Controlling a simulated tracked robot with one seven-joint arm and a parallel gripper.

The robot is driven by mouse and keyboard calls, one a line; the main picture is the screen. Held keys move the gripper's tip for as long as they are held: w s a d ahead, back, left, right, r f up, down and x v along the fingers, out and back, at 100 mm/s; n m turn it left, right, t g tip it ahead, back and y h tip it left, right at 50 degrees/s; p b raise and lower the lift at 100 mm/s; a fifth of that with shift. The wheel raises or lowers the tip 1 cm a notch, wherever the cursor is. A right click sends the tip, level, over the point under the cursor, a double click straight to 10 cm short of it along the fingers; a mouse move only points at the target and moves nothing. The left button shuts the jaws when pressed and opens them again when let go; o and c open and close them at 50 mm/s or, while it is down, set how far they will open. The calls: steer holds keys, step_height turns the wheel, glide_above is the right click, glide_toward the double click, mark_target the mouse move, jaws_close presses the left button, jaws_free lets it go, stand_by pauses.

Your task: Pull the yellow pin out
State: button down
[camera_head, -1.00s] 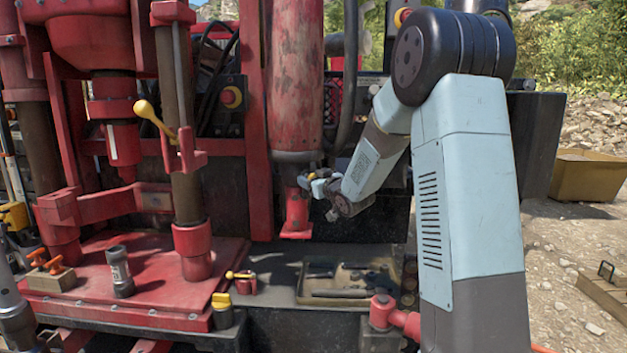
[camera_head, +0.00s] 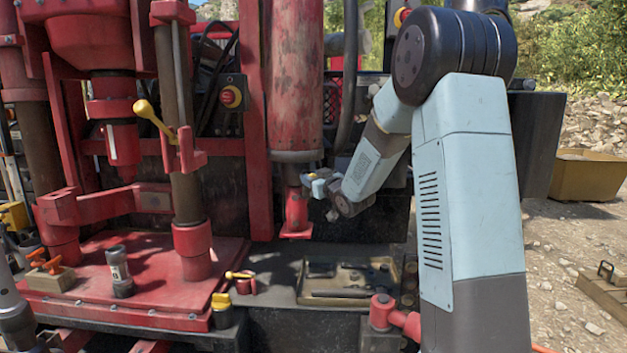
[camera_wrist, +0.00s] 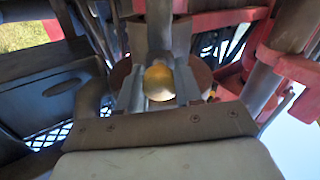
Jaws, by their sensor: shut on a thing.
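In the wrist view a round yellow knob, the end of the yellow pin (camera_wrist: 159,83), sits between the fingers of my gripper (camera_wrist: 160,96). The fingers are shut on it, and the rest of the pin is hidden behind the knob. In the head view my gripper (camera_head: 317,184) is small, beside the lower end of the red cylinder (camera_head: 297,205). A speck of yellow (camera_head: 312,176) shows at the gripper there. I cannot tell how deep the pin sits.
A yellow lever (camera_head: 152,117) is on the column at left. A small red pot with a yellow handle (camera_head: 243,283) and a yellow-capped part (camera_head: 221,303) stand below. A tray of tools (camera_head: 385,265) lies under the cylinder. Hoses and red frame parts crowd the gripper.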

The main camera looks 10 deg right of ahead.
steer(key=v, duration=0.6)
steer(key=shift+f, duration=0.1)
steer(key=c, duration=0.8)
jaws_free()
steer(key=shift+s, duration=0.15)
steer(key=shift+o, duration=0.2)
steer(key=v, duration=1.3)
steer(key=shift+s+d, duration=0.15)
steer(key=shift+s, duration=0.2)
